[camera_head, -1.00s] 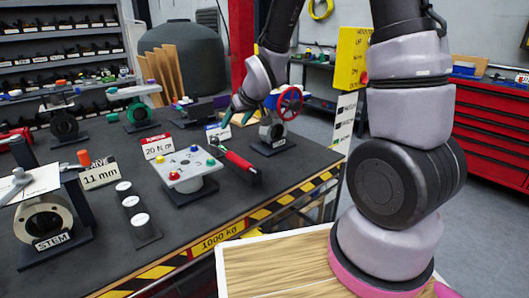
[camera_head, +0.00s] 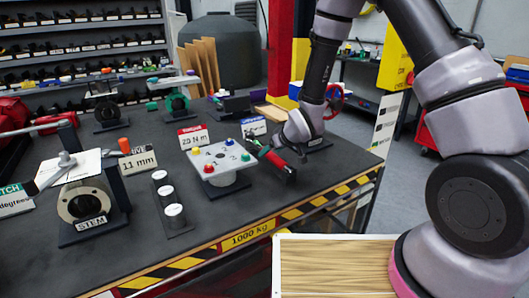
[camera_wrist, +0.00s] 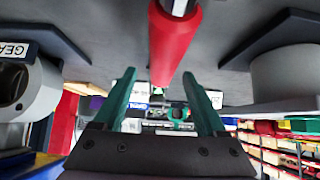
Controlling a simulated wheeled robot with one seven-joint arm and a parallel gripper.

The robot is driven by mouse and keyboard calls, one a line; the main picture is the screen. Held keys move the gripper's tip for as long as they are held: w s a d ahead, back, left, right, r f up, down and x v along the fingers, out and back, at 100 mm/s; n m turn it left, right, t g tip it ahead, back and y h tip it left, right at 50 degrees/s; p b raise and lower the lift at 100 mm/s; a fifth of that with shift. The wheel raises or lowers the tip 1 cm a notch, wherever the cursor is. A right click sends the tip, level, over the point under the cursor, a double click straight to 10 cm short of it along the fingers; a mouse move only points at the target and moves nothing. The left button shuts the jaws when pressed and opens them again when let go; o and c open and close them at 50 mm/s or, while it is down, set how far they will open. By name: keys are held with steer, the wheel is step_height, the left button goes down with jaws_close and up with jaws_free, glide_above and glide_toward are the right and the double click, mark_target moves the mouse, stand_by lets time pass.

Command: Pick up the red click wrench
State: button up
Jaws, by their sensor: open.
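The wrench's red handle (camera_wrist: 173,42) runs from the top of that view down toward the gap between the fingertips. I cannot tell whether it is between them in depth.
The white knob plate (camera_head: 218,158) stands close left of the wrench. A red handwheel (camera_head: 334,97) on a valve stands behind my wrist. A sign with a red top (camera_head: 193,137) is further back. The striped bench edge (camera_head: 293,211) is in front, with clear bench top between.

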steer(key=x, duration=0.4)
steer(key=shift+a+r, duration=0.1)
jaws_close()
steer(key=shift+r, duration=0.1)
